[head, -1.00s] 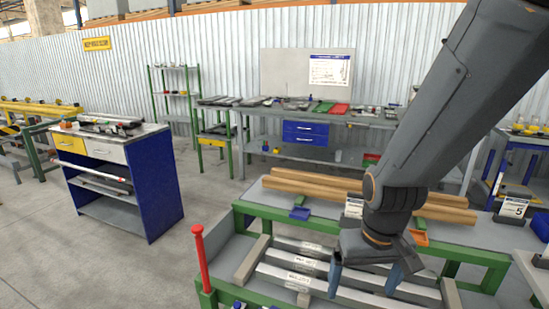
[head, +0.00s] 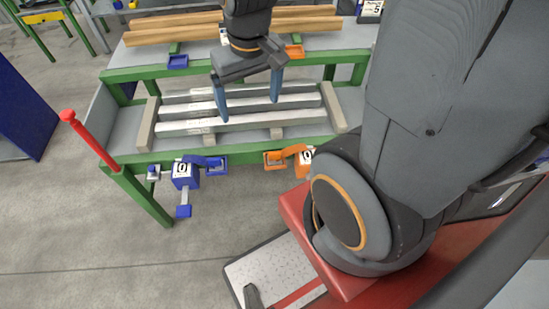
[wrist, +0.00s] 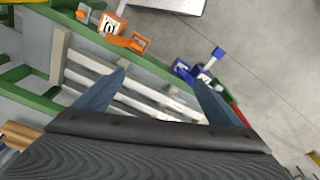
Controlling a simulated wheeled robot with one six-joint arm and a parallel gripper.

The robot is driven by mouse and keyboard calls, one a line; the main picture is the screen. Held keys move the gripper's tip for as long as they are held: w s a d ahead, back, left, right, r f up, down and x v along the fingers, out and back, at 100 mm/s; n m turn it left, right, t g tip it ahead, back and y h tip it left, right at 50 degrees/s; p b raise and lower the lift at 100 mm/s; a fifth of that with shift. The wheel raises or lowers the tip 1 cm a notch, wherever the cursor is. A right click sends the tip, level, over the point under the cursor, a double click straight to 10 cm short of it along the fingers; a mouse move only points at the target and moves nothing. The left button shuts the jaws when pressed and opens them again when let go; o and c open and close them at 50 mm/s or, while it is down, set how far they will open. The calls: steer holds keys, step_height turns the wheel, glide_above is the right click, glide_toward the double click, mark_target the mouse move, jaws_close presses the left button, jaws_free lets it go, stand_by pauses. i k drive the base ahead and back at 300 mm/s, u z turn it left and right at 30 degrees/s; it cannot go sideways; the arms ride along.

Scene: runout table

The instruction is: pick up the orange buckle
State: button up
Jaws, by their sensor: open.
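An orange buckle (head: 276,158) sits at the front green rail of the runout table, joined to an orange block with a white number label; my arm partly covers the block in the head view. In the wrist view the orange buckle (wrist: 134,42) is at upper left, its label more visible. My gripper (head: 250,108) is open and empty, pointing down above the pale bars behind the rail. It is behind and a little left of the buckle, apart from it. Its two blue-grey fingers also show in the wrist view (wrist: 159,78).
A similar blue buckle (head: 214,163) with a labelled block sits left along the rail. Pale metal bars (head: 190,126) lie under my gripper. A red post (head: 92,140) stands at the left corner. Wooden beams (head: 170,30) lie behind, with another orange piece (head: 294,51) near them.

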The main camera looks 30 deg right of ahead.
mark_target(273, 156)
steer(key=u, duration=0.05)
steer(key=k, duration=1.1)
steer(key=z, duration=0.35)
steer(key=i, duration=0.65)
steer(key=u, duration=0.15)
